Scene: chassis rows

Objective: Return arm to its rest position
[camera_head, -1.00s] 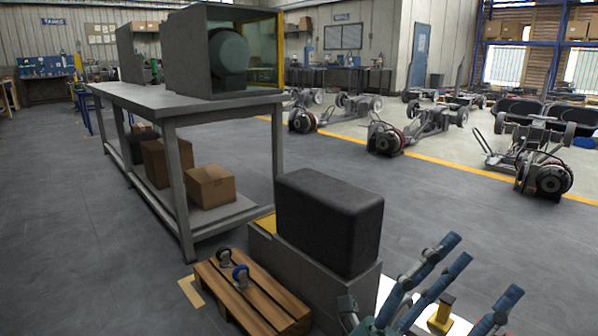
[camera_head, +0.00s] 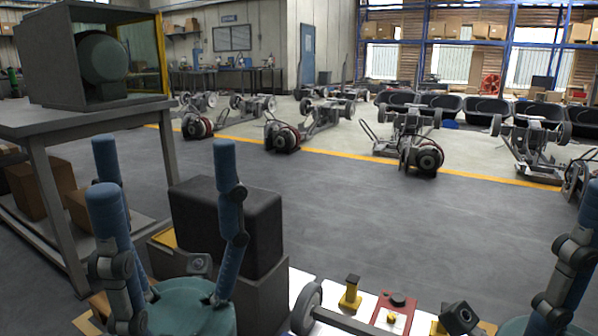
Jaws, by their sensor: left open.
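My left gripper (camera_head: 150,165) is at the lower left. Its blue fingers point up from a teal palm, spread wide apart with nothing between them. It stands in front of a dark box (camera_head: 262,232) on a grey stand and hides part of it. My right gripper (camera_head: 570,260) shows only in part at the lower right edge. One blue finger and a bit of teal palm are visible, so its opening cannot be judged.
A workbench (camera_head: 80,122) with a grey machine (camera_head: 50,60) stands at the left. A white surface (camera_head: 320,325) with yellow and red parts lies between my grippers. The floor between is clear.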

